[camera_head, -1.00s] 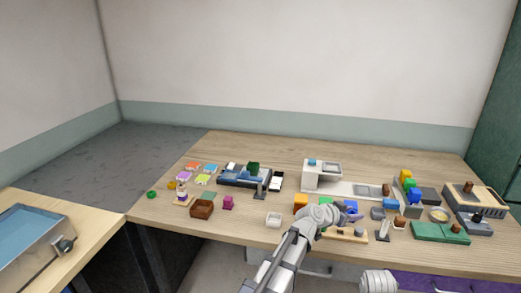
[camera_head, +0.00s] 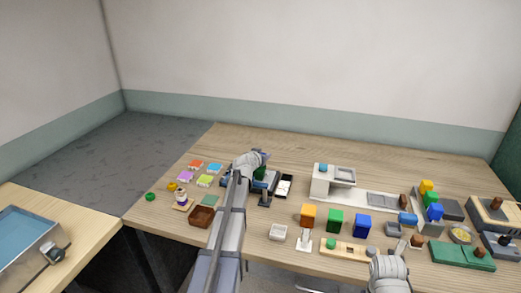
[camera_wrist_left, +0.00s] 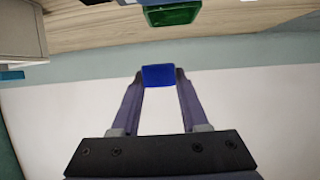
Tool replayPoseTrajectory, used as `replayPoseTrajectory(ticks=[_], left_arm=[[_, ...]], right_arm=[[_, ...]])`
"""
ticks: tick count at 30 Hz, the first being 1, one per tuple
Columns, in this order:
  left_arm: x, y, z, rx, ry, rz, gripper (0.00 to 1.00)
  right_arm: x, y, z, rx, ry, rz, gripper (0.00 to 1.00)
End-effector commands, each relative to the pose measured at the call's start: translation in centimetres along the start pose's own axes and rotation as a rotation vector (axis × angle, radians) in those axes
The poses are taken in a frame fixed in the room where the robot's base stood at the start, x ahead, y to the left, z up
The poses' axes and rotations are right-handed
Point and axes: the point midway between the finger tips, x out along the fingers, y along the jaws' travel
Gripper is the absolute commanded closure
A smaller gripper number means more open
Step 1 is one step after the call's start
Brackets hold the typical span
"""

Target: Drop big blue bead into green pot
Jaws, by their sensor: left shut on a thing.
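In the left wrist view, the big blue bead (camera_wrist_left: 158,77) is a blue block-like piece held between my left gripper's fingertips. In the head view my left gripper (camera_head: 264,156) is over the dark blue tray area at the back middle of the table; the bead cannot be made out there. The green pot (camera_head: 260,173) is a dark green piece just in front of and below the gripper, partly hidden by my arm. It also shows in the left wrist view (camera_wrist_left: 172,13), apart from the bead. My right gripper's jaws are not seen.
A white stand (camera_head: 320,180) is right of the tray. Orange (camera_head: 308,215), green (camera_head: 335,221) and blue (camera_head: 362,226) blocks stand in front. A brown box (camera_head: 201,216) and coloured tiles lie to the left. The table's back strip is clear.

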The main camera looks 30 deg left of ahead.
Motion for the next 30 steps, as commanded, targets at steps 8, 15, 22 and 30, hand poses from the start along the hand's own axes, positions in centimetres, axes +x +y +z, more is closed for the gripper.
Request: replayPoseTrajectory(ticks=[8, 15, 22, 30], left_arm=[[0.0, -1.9, -0.2, -0.012, 0.003, -0.028, 1.00], [0.2, -1.9, 0.2, -0.011, 0.003, -0.027, 1.00], [0.7, -1.9, 1.4, -0.011, 0.003, -0.027, 1.00], [1.6, -1.9, 3.5, -0.011, 0.003, -0.027, 1.00]], right_arm=[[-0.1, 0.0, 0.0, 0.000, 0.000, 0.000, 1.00], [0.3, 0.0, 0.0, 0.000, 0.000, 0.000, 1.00], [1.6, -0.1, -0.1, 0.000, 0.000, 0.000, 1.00], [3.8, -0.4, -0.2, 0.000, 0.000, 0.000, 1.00]])
